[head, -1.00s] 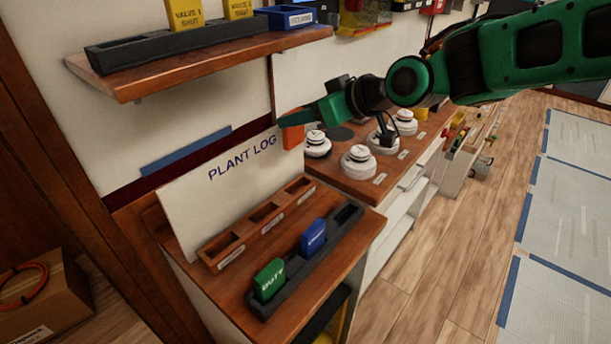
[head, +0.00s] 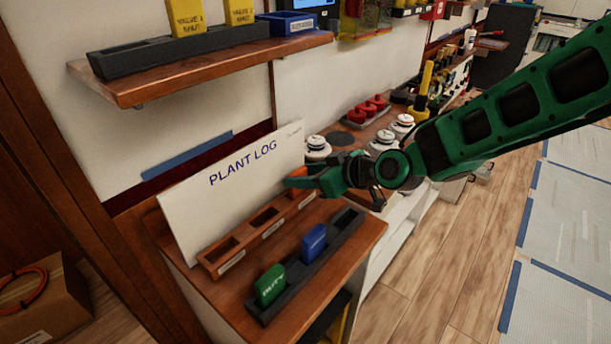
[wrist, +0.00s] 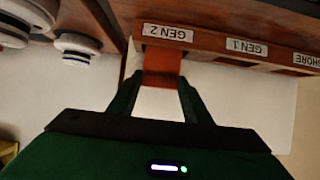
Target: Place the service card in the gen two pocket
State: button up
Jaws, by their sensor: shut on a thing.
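The orange service card (wrist: 161,62) is held between the two fingers of my gripper (wrist: 160,84). In the head view the card (head: 298,172) shows only in part, at the tip of my gripper (head: 304,181), over the far right end of the wooden pocket rack (head: 225,265). In the wrist view the card's far end lies at the GEN 2 label (wrist: 167,33), in line with that pocket. The pocket's opening is hidden by the card and gripper, so I cannot tell whether the card's end is inside.
The GEN 1 label (wrist: 246,47) and SHORE label (wrist: 306,60) mark the neighbouring pockets, which look empty. A dark rack in front holds a green DUTY card (head: 270,285) and a blue card (head: 314,241). The white PLANT LOG board (head: 220,200) stands close behind.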

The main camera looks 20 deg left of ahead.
jog(key=shift+f, duration=0.15)
jog(key=o, duration=1.1)
jog(key=shift+c, duration=0.2)
jog(key=v, duration=1.2)
